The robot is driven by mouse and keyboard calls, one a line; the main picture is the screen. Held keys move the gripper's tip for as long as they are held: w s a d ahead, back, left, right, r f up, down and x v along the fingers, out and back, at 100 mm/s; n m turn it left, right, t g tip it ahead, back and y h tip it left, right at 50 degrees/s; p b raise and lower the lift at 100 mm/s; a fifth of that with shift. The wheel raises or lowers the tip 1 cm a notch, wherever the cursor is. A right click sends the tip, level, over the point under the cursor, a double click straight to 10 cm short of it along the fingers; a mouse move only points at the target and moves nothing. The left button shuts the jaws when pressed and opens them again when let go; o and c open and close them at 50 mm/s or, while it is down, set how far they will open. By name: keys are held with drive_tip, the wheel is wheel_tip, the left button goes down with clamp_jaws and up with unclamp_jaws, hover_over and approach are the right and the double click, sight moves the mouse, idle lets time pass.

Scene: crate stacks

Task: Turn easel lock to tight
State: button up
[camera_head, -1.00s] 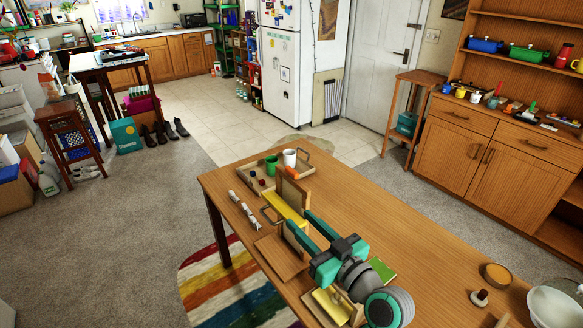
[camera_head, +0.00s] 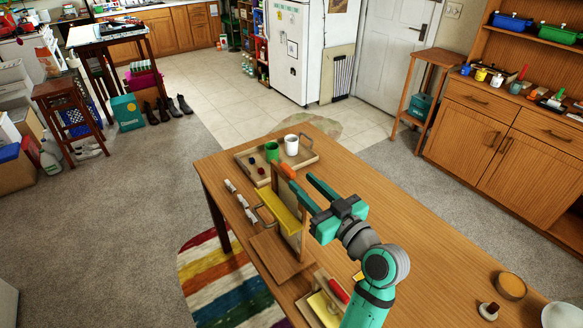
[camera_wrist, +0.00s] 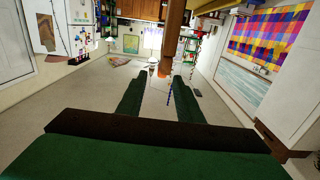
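The easel stands on the wooden table, with a flat wooden base (camera_head: 278,258) and a yellow panel (camera_head: 278,213). A small orange knob (camera_head: 288,171), which looks like the easel lock, shows at its upper end. In the wrist view a brown wooden post (camera_wrist: 172,45) ends in an orange tip (camera_wrist: 164,71), between and beyond the fingers. My gripper (camera_head: 299,181) is open and empty, with its fingertips close to the orange knob. The fingers also show in the wrist view (camera_wrist: 157,92). I cannot tell whether they touch it. The lock's turn setting is too small to read.
Small rolls (camera_head: 240,200) lie left. A crate with a red handle (camera_head: 338,291) is in front. The table's right side (camera_head: 430,245) is mostly clear.

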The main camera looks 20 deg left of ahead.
sight(294, 176)
drive_tip(key=x, duration=0.6)
drive_tip(key=shift+s+a, duration=0.3)
drive_tip(key=shift+s, duration=0.1)
drive_tip(key=shift+w+a, duration=0.55)
drive_tip(key=shift+w, duration=0.15)
clamp_jaws()
